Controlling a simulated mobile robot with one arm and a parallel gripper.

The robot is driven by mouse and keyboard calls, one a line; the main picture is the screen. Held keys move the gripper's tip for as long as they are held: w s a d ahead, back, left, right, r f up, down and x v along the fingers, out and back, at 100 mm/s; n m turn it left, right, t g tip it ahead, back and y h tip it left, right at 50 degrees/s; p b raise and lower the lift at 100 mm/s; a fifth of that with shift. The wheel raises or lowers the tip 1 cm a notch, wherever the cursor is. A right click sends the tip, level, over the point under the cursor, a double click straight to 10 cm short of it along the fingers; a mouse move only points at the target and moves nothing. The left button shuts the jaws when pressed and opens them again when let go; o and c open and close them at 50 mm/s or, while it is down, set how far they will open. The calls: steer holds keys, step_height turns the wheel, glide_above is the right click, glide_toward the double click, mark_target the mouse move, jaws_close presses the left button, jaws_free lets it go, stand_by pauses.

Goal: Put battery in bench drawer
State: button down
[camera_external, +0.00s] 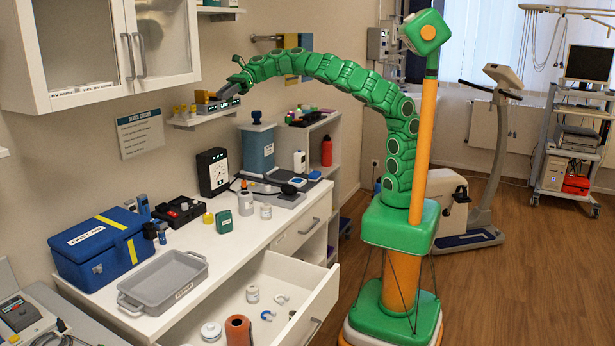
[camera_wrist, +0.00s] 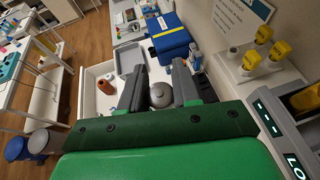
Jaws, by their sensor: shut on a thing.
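My gripper (camera_external: 238,84) is up at the small wall shelf at the left in the external view, beside a grey device. In the wrist view its two dark grey fingers (camera_wrist: 158,92) are closed around a grey, rounded thing with a small nub (camera_wrist: 161,96), which looks like the battery. In the external view the held thing cannot be made out. The bench drawer (camera_external: 318,285) is pulled open, low and to the right of the gripper. It also shows in the wrist view (camera_wrist: 87,98), left of the fingers.
The wall shelf (camera_external: 187,124) holds yellow-topped things (camera_wrist: 264,34) and the grey device with a lit display (camera_wrist: 290,138). The drawer holds an orange roll (camera_external: 238,329), white jars and clips. A grey tray (camera_external: 163,284) and blue box (camera_external: 98,247) stand on the bench.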

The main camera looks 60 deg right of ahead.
mark_target(235, 209)
step_height(235, 209, down, 44)
steer(key=shift+f, duration=0.1)
stand_by(1.1)
steer(key=shift+f, duration=0.1)
steer(key=c, duration=1.1)
jaws_free()
steer(key=shift+d+r, duration=0.2)
steer(key=shift+d, duration=0.05)
steer(key=v, duration=1)
steer(key=shift+d+r, duration=0.1)
steer(key=shift+d, duration=0.25)
steer(key=shift+s+d+r, duration=0.1)
steer(key=shift+d, duration=0.15)
steer(key=o, duration=0.3)
steer(key=shift+s+d, duration=0.1)
steer(key=shift+d, duration=0.05)
